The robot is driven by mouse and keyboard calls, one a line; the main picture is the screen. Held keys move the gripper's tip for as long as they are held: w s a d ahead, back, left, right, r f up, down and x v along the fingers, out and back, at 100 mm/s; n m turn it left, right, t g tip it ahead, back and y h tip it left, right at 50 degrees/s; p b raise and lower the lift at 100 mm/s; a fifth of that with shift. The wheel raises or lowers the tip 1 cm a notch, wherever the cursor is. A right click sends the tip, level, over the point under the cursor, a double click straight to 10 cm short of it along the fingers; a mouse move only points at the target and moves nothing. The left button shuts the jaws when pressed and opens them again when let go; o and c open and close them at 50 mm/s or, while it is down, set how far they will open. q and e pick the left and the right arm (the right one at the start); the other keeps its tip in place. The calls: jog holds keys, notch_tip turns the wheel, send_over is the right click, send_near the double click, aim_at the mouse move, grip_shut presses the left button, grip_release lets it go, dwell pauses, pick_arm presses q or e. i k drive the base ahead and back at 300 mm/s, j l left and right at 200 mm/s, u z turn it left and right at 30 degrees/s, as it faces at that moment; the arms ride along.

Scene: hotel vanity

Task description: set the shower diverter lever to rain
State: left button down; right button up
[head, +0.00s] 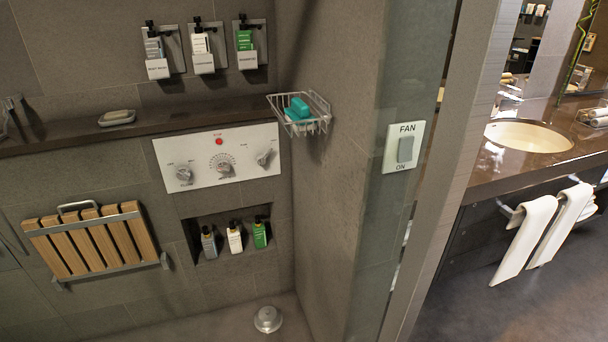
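A pale metal shower control panel (218,156) is fixed to the tiled wall. It carries a left knob (183,174), a round middle dial (222,165) with marks around it, and a right lever (264,157) that is tilted up to the right. A red dot (219,141) sits above the middle dial. The small print beside the controls is too small to read, so I cannot tell which control is the diverter or where rain is marked. Neither of my grippers shows in the head view.
A stone ledge (75,138) with a soap dish (117,117) runs left above the panel. A wire basket (318,124) juts out at upper right. Below are a niche with several bottles (234,237) and a folded slatted seat (95,240). A glass edge (400,70) stands at right.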

aim_at(261, 158)
jog(key=z, duration=1.7)
jog(key=j, duration=0.85)
jog(key=k+j, duration=0.15)
jog(key=j, duration=0.65)
